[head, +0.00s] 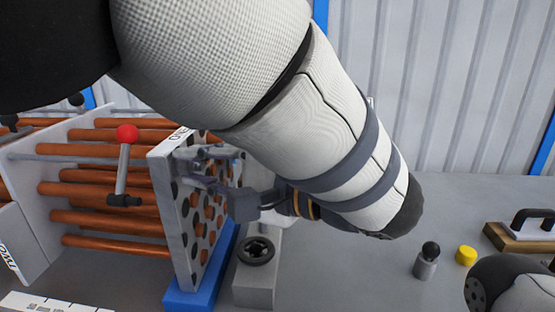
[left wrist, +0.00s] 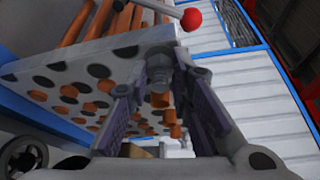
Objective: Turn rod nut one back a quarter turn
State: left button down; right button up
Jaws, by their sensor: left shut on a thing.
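The flanged tube plate (head: 181,225) stands upright with orange tube ends and dark holes in its face. My left gripper (head: 200,170) reaches it from the right, at the upper part of the face. In the left wrist view the grey rod nut (left wrist: 160,98) lies between the two fingers of my left gripper (left wrist: 166,92), which is shut on it. In the head view the fingers cover the nut. I cannot read the nut's turn angle. A thin grey tie rod (head: 80,159) runs among the orange tubes behind the plate. My right gripper does not show.
A red-knobbed lever (head: 126,134) stands by the tubes. A grey block with a black handwheel (head: 256,251) is close below my left gripper. A black-knobbed peg (head: 427,260), a yellow cylinder (head: 466,256) and a handled wooden block (head: 520,236) stand at the right. The table between is clear.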

pick_arm(q)
jog(key=shift+f+n+y+b, duration=0.1)
jog(key=shift+n+y+b, duration=0.25)
jog(key=shift+n, duration=0.65)
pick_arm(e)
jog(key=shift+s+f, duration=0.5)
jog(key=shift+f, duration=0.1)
pick_arm(q)
jog(key=c, duration=1.4)
grip_release()
jog(key=shift+a, duration=0.15)
jog(key=shift+c, duration=0.2)
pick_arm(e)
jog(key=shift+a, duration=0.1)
